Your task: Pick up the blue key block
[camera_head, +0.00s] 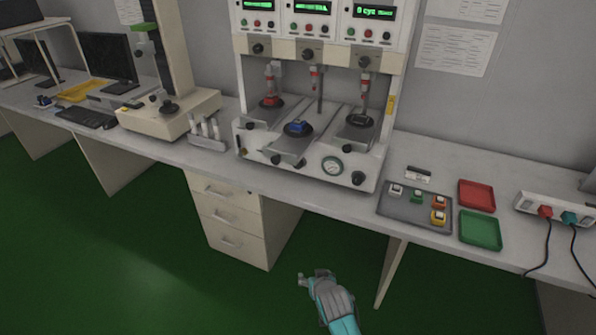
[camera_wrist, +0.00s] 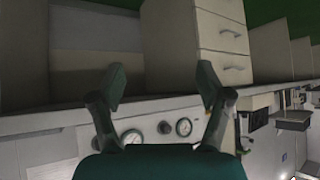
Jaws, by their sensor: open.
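The blue key block (camera_head: 298,127) sits on a round black holder at the middle station of the white testing machine (camera_head: 305,178). My gripper (camera_head: 318,274) is in front of the bench, below the level of the bench top and well apart from the block. In the wrist view my gripper (camera_wrist: 160,84) is open with nothing between its fingers. That view looks upside down at the machine's front gauges (camera_wrist: 184,127) and the drawers; I cannot make out the blue block there.
Red-topped and dark pieces occupy the machine's side stations. A grey tray (camera_head: 395,210) of coloured key blocks lies to the right, beside a red tray (camera_head: 477,195) and a green tray (camera_head: 480,230). A power strip (camera_head: 556,211) has cables. Drawers (camera_head: 228,220) stand below the bench.

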